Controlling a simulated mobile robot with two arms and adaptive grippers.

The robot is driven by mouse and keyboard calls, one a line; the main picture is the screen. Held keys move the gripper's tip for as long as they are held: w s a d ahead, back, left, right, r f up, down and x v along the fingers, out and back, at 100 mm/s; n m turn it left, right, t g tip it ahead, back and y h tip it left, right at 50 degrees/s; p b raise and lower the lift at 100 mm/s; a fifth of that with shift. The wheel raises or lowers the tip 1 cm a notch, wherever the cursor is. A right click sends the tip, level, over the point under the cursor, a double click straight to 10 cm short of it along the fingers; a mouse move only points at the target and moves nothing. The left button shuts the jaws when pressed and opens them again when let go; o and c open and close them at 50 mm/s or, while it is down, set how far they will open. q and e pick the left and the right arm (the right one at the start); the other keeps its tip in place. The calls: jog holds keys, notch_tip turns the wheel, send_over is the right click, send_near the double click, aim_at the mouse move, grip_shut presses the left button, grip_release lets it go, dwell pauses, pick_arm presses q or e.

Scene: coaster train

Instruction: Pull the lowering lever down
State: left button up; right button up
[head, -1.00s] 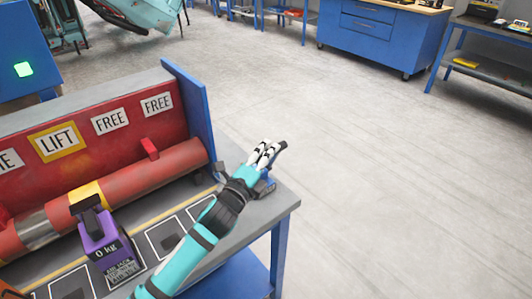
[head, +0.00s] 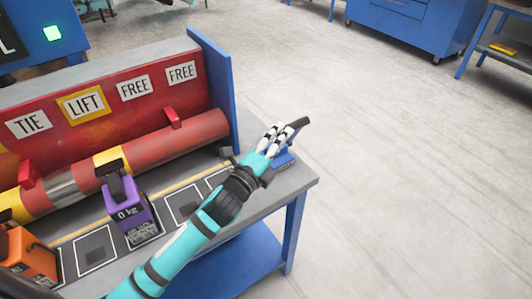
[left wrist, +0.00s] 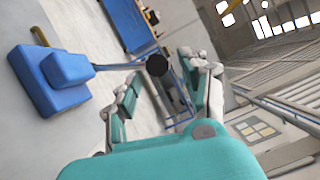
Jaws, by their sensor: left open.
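The lever has a blue base (head: 283,161) at the right end of the bench, and its dark handle (head: 299,123) sticks up past my fingers. In the left wrist view its grey shaft (left wrist: 115,67) runs from the blue base to a black knob (left wrist: 157,65). My left gripper (head: 281,137) is open at the lever, with its white fingers partly hiding the shaft. In the left wrist view the knob appears between the open fingers of the gripper (left wrist: 168,75); I cannot tell whether they touch it. My right gripper is not in view.
A red roller (head: 150,145) lies along the bench (head: 292,183) below signs reading TIE, LIFT and FREE. A purple 0 kg weight (head: 130,212) and an orange block (head: 28,255) stand in front of it. A blue end panel (head: 214,85) rises behind the lever.

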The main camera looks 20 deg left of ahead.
pick_arm(q)
jog(key=v, duration=0.7)
jog(key=shift+s+a+f, duration=0.1)
jog(key=shift+s+f, duration=0.05)
jog(key=shift+s, duration=0.05)
